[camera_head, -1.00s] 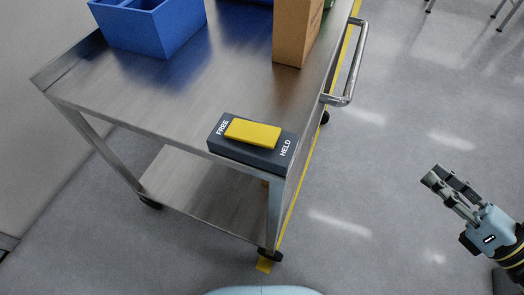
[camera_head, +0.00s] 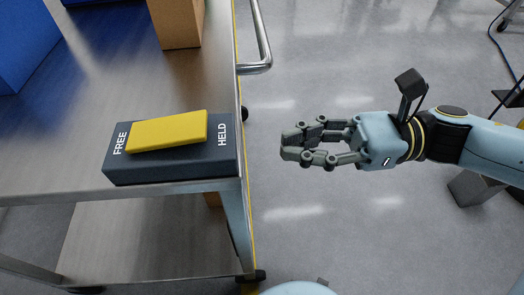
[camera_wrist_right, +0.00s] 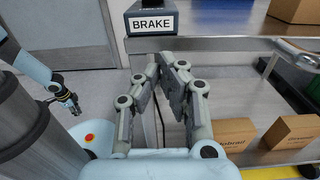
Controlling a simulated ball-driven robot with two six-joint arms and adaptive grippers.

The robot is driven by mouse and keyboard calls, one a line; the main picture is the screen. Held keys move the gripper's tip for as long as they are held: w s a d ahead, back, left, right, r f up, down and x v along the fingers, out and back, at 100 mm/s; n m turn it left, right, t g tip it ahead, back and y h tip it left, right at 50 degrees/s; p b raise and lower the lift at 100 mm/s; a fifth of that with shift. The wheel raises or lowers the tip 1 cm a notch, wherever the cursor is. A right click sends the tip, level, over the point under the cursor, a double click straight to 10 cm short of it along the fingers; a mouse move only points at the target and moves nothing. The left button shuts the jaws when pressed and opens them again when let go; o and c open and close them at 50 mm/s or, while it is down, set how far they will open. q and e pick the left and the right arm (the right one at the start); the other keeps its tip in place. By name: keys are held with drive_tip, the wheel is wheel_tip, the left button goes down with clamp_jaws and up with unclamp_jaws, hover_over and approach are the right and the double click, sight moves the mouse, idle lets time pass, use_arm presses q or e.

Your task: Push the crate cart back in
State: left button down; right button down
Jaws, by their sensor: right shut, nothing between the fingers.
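The crate cart (camera_head: 80,140) is a steel two-shelf cart at the left of the head view. A dark brake block (camera_head: 170,168) sits at its near right corner, with a yellow rocker (camera_head: 168,131) between the words FREE and HELD. The block also shows in the right wrist view with a BRAKE label (camera_wrist_right: 152,23). My right gripper (camera_head: 284,147) is shut and empty, to the right of the block and apart from it, fingers pointing left. My left gripper (camera_wrist_right: 70,100) is small at the left of the wrist view; its opening is unclear.
A blue crate (camera_head: 22,38) and a cardboard box (camera_head: 178,22) stand on the cart top. A metal handle (camera_head: 262,45) juts from its right side. Cardboard boxes (camera_wrist_right: 235,133) lie on the lower shelf. A yellow floor line runs by the cart. Floor right of it is mostly clear.

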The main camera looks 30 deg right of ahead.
drive_tip(key=x, duration=0.4)
drive_tip(key=shift+w+a+b, duration=0.25)
drive_tip(key=shift+a+b, duration=0.05)
drive_tip(key=shift+a, duration=0.05)
drive_tip(key=shift+a, duration=0.1)
